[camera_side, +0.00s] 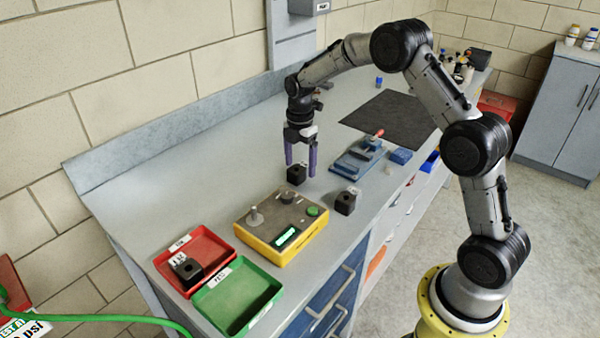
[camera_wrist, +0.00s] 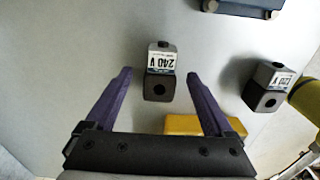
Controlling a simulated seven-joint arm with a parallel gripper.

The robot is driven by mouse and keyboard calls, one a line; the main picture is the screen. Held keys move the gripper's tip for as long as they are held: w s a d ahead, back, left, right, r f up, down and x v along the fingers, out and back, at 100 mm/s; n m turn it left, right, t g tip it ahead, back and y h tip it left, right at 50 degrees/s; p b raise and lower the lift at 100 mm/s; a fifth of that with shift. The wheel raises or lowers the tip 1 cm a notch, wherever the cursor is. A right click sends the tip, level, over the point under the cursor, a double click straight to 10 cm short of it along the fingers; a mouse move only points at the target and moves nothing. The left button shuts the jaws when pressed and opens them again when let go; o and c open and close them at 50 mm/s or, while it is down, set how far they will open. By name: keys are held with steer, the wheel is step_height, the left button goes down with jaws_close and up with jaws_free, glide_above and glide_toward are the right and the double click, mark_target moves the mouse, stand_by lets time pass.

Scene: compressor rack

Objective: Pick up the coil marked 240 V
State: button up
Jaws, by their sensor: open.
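The black coil marked 240 V (camera_wrist: 160,87) stands on the bench in the wrist view, just ahead of and between my two fingertips. In the side view the 240 V coil (camera_side: 296,175) is beneath my gripper (camera_side: 300,169). My gripper is open, its purple fingers pointing down, and it also shows in the wrist view (camera_wrist: 158,76). Nothing is held. A second black coil (camera_wrist: 268,88) to the right has a label that seems to read 120 V. That second coil (camera_side: 347,201) is in front of the blue device in the side view.
A yellow tester (camera_side: 281,227) with a green display stands nearby. A red tray (camera_side: 164,261) holds another black coil (camera_side: 186,268); a green tray (camera_side: 237,300) looks empty. A blue vise-like device (camera_side: 356,157) and black mat (camera_side: 390,113) are beyond.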

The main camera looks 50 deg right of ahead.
steer(key=shift+f, duration=0.8)
steer(key=shift+c, duration=0.3)
steer(key=shift+r, duration=0.1)
jaws_close()
